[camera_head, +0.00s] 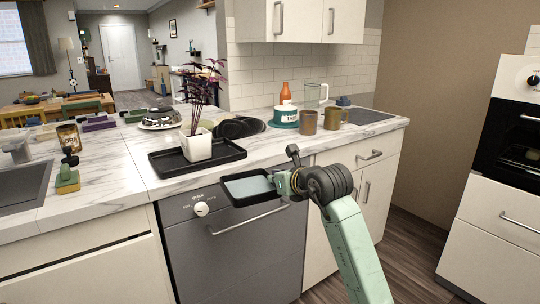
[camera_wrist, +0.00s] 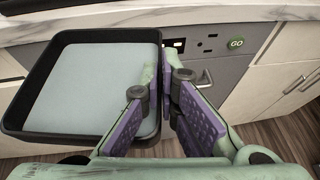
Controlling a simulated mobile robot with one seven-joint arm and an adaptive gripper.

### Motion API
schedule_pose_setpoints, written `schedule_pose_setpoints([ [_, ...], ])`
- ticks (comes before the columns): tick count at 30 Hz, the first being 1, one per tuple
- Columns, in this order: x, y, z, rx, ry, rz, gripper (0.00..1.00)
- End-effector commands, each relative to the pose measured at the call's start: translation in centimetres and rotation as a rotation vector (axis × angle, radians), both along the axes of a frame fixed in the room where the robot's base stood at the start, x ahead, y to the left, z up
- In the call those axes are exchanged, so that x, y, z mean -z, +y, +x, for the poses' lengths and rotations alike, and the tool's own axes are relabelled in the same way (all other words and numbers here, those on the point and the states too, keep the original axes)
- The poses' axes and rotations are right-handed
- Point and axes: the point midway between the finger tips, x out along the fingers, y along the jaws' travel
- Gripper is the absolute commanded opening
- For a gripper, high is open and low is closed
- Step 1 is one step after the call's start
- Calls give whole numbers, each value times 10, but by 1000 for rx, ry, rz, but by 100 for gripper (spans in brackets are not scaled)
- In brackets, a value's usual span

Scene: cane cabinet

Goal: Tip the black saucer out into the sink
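The black saucer (camera_head: 231,203) is a square, shallow tray with a raised rim, held in front of the counter's edge above the dishwasher front. It looks roughly level. A flat pale blue-grey surface fills its inside; I cannot tell for sure that it is liquid. My gripper (camera_head: 279,184) is shut on the saucer's right rim. In the wrist view the saucer (camera_wrist: 60,134) lies left of the purple finger pads, and its right wall is pinched between the fingers (camera_wrist: 165,98). The sink (camera_head: 22,186) is a dark basin in the counter at the far left, partly cut off by the frame.
A black tray (camera_head: 165,166) with a white plant pot (camera_head: 197,146) stands on the counter behind the saucer. Mugs (camera_head: 308,122) stand at the back right.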

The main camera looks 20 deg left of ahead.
Motion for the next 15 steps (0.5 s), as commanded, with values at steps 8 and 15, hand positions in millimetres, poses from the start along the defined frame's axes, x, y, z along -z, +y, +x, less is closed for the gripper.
schedule_pose_setpoints([
  [8,88,-31,-21,115,4,5,0],
  [15,154,-54,-36,205,6,6,0],
])
